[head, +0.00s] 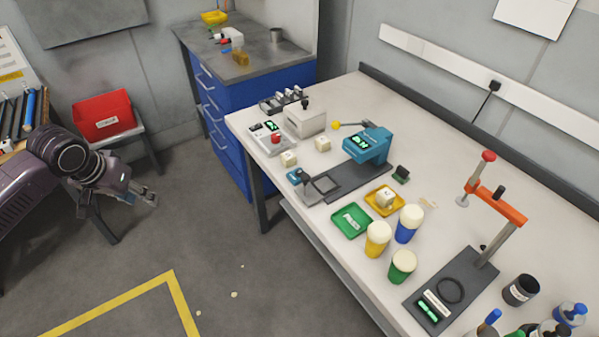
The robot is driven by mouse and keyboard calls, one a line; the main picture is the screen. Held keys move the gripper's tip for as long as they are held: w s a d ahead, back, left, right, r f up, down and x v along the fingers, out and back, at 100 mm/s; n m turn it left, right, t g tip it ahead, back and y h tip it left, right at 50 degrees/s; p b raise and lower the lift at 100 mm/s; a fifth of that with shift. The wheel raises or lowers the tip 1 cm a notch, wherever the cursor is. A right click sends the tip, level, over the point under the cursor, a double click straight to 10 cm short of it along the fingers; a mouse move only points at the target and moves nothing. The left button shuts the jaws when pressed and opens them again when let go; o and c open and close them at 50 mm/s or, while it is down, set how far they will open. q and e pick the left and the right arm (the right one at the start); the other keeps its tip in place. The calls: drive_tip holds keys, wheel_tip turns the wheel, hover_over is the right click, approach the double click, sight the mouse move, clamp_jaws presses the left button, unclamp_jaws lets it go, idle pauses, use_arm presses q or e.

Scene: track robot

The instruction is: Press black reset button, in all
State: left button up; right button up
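A light control box (272,140) with a red button (275,138), a green-lit display and a small black part (257,127) sits at the far left end of the long white bench. A separate small black block (402,173) lies to the right of the teal device (368,146). I cannot tell which black part is the reset button. My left gripper (148,196) hangs over the floor, left of the bench and well apart from it. Its fingers look spread and empty. My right gripper is not in view.
The bench (345,92) holds a green tray (351,221), a yellow tray (374,200), several coloured cups, an orange-armed stand (495,205) and bottles. A blue drawer cabinet (225,120) and a red bin (103,115) stand behind. The floor in front is clear.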

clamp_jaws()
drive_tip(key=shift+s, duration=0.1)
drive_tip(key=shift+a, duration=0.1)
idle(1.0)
